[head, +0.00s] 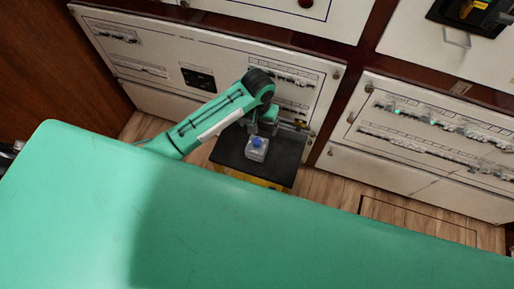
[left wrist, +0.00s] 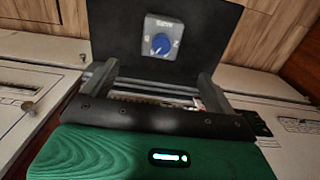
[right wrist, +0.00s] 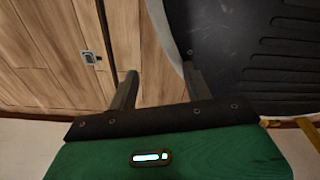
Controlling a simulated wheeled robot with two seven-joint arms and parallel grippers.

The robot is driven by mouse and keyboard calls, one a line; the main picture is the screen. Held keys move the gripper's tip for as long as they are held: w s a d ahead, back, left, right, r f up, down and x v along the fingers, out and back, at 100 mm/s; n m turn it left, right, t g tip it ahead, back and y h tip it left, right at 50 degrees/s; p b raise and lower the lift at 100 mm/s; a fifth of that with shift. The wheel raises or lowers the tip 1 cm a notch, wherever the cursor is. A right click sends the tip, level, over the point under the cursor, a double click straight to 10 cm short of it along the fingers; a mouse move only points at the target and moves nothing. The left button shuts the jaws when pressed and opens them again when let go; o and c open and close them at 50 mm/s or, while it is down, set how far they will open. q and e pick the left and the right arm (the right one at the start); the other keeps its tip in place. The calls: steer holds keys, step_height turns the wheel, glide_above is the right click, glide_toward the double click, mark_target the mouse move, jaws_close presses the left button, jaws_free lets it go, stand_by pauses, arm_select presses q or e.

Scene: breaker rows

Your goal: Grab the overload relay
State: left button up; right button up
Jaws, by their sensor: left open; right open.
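A small light-grey box with a blue round knob (head: 257,147) sits on a black-topped stand (head: 228,152); it is the only loose device I see, and I cannot confirm from its label that it is the overload relay. In the left wrist view the box (left wrist: 163,37) lies beyond the fingertips, roughly centred between them. My left gripper (left wrist: 158,78) is open and empty, apart from the box. In the head view it hangs just behind the box, partly hidden by its arm. My right gripper (right wrist: 160,74) is open and empty, over the floor, and does not show in the head view.
White breaker panels (head: 150,60) with rows of switches stand behind the stand, and another panel (head: 430,125) stands to the right. Wooden floor (head: 345,190) lies open right of the stand. A black rounded surface (right wrist: 255,60) is beside the right gripper.

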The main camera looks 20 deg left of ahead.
mark_target(258, 139)
arm_select(q)
step_height(258, 139, down, 8)
steer(key=shift+f, duration=0.1)
steer(key=shift+s+a+f+b, duration=0.1)
steer(key=shift+s+f+b, duration=0.05)
steer(key=shift+f, duration=1.2)
steer(key=shift+s+f+b, duration=0.15)
steer(key=shift+f, duration=1.2)
steer(key=c, duration=1.4)
steer(key=shift+r, duration=0.1)
